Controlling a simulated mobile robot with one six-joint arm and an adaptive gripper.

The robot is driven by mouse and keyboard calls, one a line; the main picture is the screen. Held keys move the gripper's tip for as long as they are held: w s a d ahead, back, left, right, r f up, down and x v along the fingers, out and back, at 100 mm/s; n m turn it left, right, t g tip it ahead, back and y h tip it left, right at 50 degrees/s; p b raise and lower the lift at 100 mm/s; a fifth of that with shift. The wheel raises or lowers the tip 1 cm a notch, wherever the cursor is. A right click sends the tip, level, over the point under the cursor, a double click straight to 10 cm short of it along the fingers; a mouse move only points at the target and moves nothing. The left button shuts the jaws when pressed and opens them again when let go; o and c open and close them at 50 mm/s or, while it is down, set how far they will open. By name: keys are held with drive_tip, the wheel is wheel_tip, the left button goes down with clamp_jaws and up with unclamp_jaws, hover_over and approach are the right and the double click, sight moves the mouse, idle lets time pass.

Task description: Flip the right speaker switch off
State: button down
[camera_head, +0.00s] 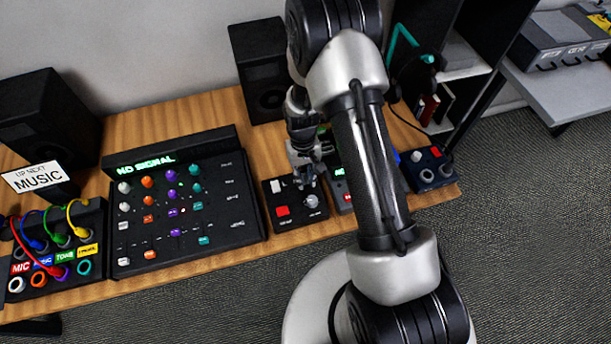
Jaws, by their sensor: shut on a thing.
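A small black switch box (268,207) sits on the wooden table near its front edge. On it I see a white switch marked L (278,185), a red button (282,211) and a grey knob (311,201). My gripper (307,184) points down at the upper right of this box, beside the L switch and just behind the knob. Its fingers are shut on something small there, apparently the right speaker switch. The fingers cover that switch, so its position is hidden. One black speaker (258,70) stands behind the box, partly behind my arm; another speaker (45,120) stands at far left.
A mixer panel (185,200) with a lit green display lies left of the box. A cable patch panel (55,245) and a MUSIC sign (38,176) are further left. My arm partly covers a lit device (339,187). Another black box (427,170) sits at the right end.

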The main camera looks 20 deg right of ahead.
sight(302, 173)
drive_tip(key=shift+w+g, duration=0.2)
drive_tip(key=shift+g, duration=0.6)
drive_tip(key=c, duration=1.4)
unclamp_jaws()
drive_tip(key=shift+c, duration=0.2)
drive_tip(key=v, duration=1.2)
drive_tip(key=shift+r, duration=0.1)
